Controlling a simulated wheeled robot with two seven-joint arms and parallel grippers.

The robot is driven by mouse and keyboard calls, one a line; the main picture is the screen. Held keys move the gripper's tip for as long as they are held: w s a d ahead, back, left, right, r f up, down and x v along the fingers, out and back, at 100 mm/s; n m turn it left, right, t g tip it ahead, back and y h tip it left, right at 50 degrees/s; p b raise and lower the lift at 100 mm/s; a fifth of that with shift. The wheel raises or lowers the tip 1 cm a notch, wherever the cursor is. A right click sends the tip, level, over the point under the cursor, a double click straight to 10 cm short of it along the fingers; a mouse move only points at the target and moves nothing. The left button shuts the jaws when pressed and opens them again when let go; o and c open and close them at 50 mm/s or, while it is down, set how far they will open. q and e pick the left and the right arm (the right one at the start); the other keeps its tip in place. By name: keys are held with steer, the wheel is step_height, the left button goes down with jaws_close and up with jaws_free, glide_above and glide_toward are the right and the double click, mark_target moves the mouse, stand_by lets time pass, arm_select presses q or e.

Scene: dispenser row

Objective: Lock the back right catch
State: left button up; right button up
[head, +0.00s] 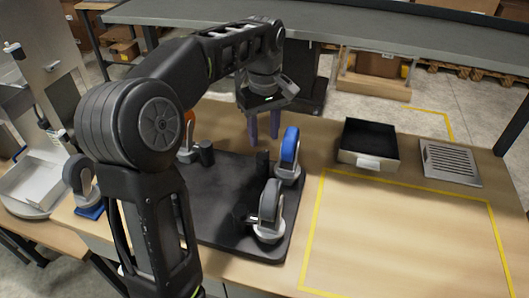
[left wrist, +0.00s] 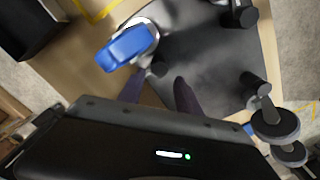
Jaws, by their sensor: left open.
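The back right catch has a blue lever (head: 290,145) standing up from a pale round base at the back right corner of the black plate (head: 225,180). In the left wrist view the blue lever (left wrist: 128,46) is just beyond the fingers, toward the upper left. My left gripper (head: 264,136) is open and empty, pointing down at the plate's back edge, left of the blue lever and apart from it. My right gripper is not in view.
A grey-levered catch (head: 270,203) stands at the plate's front right. Another catch (head: 187,145) is at the back left, partly hidden by my arm. A black bin (head: 368,140) and a slotted grey tray (head: 450,160) lie at the right. The yellow-outlined area (head: 400,225) is clear.

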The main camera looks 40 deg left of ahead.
mark_target(264, 156)
arm_select(q)
step_height(264, 156, down, 7)
steer(key=shift+r, duration=0.1)
steer(key=shift+c, duration=0.3)
jaws_close()
